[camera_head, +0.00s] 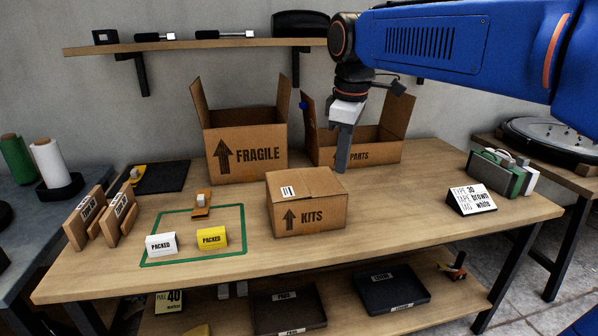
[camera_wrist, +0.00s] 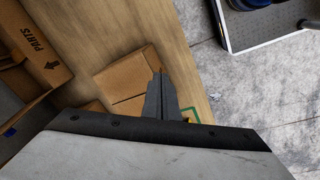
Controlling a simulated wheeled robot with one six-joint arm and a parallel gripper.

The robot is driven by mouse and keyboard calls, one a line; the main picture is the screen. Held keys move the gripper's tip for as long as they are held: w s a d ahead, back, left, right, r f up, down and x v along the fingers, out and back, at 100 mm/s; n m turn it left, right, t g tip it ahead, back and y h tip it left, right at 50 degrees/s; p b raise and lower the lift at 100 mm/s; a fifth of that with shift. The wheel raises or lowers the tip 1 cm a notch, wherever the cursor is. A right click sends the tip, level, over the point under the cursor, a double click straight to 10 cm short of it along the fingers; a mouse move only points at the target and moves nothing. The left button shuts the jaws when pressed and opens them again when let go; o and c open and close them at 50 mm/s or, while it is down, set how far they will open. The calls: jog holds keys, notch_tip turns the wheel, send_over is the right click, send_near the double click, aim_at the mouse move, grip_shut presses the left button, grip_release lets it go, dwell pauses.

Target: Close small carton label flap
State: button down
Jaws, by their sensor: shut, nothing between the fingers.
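The small KITS carton (camera_head: 305,213) stands upright at the middle of the table. Its top looks covered, and the flap with the white label (camera_head: 288,191) lies flat or nearly flat at the left; I cannot tell if it is fully down. My gripper (camera_head: 342,168) points down, shut and empty, just behind the carton's right rear edge. Whether it touches the carton is unclear. In the wrist view my fingers (camera_wrist: 162,78) hide part of the carton's brown top (camera_wrist: 125,72), where a seam shows. The label is not visible there.
The open FRAGILE box (camera_head: 243,155) and open PARTS box (camera_head: 385,150) stand behind, flaps raised. A green taped outline (camera_head: 190,259) with white and yellow PACKED signs lies left. A sign (camera_head: 472,198) stands right. The table front right is clear.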

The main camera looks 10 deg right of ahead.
aim_at(303, 182)
jog(key=w+a+r+n+g, duration=0.1)
jog(key=w+a+r+n, duration=0.25)
jog(key=w, duration=0.25)
jog(key=w+a+r+n+g, duration=0.1)
jog(key=w+a+r+n, duration=0.1)
jog(key=w+a+n, duration=0.3)
jog(key=shift+m+h, duration=0.3)
jog(key=shift+m, duration=0.55)
jog(key=f, duration=0.4)
jog(key=d+f, duration=0.1)
jog(key=f, duration=0.4)
jog(key=w+d+f, duration=0.1)
jog(key=f, duration=0.3)
jog(key=shift+w+d+f, duration=0.1)
jog(key=shift+f, duration=0.3)
jog(key=shift+f, duration=0.1)
